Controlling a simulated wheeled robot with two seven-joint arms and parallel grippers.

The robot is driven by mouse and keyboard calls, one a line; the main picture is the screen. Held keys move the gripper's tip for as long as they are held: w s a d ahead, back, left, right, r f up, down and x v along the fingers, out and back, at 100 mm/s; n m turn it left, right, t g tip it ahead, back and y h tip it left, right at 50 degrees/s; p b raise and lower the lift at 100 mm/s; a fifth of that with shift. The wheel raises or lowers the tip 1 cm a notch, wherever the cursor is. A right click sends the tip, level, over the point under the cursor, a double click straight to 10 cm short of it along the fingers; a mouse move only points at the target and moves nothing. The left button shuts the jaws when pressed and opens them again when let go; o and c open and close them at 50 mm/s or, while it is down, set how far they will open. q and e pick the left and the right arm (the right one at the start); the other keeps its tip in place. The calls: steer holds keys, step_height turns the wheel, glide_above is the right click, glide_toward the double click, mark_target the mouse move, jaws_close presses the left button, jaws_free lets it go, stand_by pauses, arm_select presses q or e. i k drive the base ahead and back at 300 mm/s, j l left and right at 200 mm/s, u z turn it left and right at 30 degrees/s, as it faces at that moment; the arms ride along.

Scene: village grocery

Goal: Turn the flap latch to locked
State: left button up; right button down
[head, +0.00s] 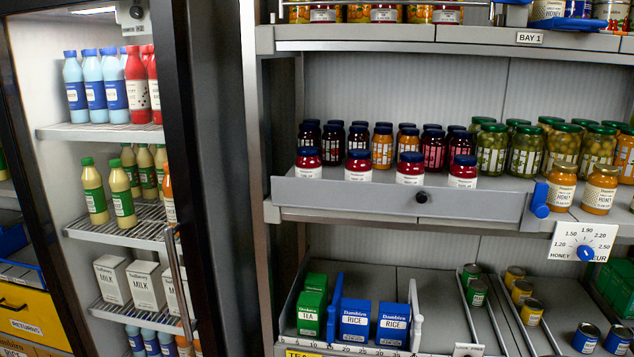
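A long grey flap (345,195) stands along the front of the middle shelf, with jars behind it. A round black knob (421,197) sits on its face, right of its middle. A blue piece that looks like the flap latch (540,199) is at the flap's right end. Its long side looks roughly upright. I see no lock marking beside it and cannot tell its setting for sure. Neither of my grippers shows in the head view.
A price dial (585,253) with a blue knob hangs below the shelf edge, right of the latch. Honey jars (598,190) stand close right of the latch. A fridge (110,190) with bottles and cartons is at left, with an upright metal handle (181,290).

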mark_target(538, 206)
steer(key=z, duration=1.35)
steer(key=i+l, duration=0.05)
